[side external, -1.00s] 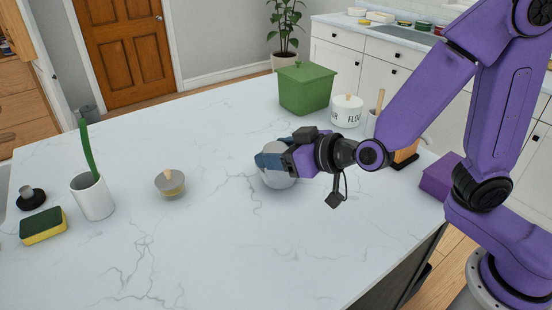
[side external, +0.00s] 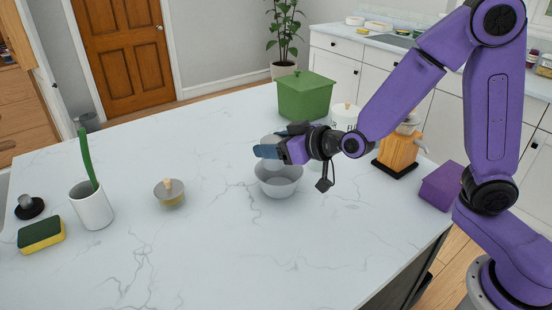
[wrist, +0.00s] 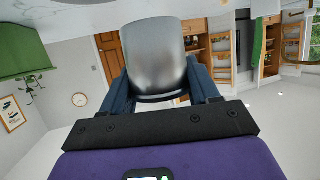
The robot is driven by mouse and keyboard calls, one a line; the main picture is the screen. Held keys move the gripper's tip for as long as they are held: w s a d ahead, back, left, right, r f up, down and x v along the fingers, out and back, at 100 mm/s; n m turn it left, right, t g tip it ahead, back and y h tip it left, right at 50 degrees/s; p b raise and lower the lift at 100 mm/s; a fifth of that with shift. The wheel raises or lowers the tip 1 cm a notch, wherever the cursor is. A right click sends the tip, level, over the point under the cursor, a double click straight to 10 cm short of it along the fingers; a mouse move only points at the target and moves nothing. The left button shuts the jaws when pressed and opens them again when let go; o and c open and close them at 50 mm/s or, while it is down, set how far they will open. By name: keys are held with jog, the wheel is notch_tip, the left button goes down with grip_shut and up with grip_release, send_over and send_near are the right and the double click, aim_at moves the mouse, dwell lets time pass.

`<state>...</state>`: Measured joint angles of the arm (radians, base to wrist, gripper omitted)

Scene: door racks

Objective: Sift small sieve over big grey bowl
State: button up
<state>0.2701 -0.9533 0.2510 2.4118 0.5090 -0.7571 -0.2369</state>
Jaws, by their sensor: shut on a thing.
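The big grey bowl (side external: 279,184) stands upright on the white marble counter, near the middle of the side view. My gripper (side external: 266,152) is above the bowl, its blue fingers pointing left. In the wrist view the fingers are shut on a grey metal cylinder-shaped thing, the small sieve (wrist: 155,55). In the side view the sieve (side external: 270,164) shows partly below the fingers, over the bowl's opening; the fingers hide much of it. I cannot tell whether it touches the bowl's rim, or whether anything is in it.
A green box (side external: 306,97), white canister (side external: 345,115) and wooden grinder (side external: 398,153) stand behind and right. The front counter is clear.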

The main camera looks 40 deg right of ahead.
jog(key=w+d+f, duration=0.3)
jog(key=w+d, duration=0.1)
jog(key=shift+f, duration=0.4)
jog(key=shift+s, duration=0.1)
dwell(0.4)
jog(key=shift+w+d, duration=0.15)
jog(key=shift+w, duration=0.6)
jog(key=shift+s, duration=0.1)
jog(key=s, duration=0.2)
jog(key=shift+s, duration=0.3)
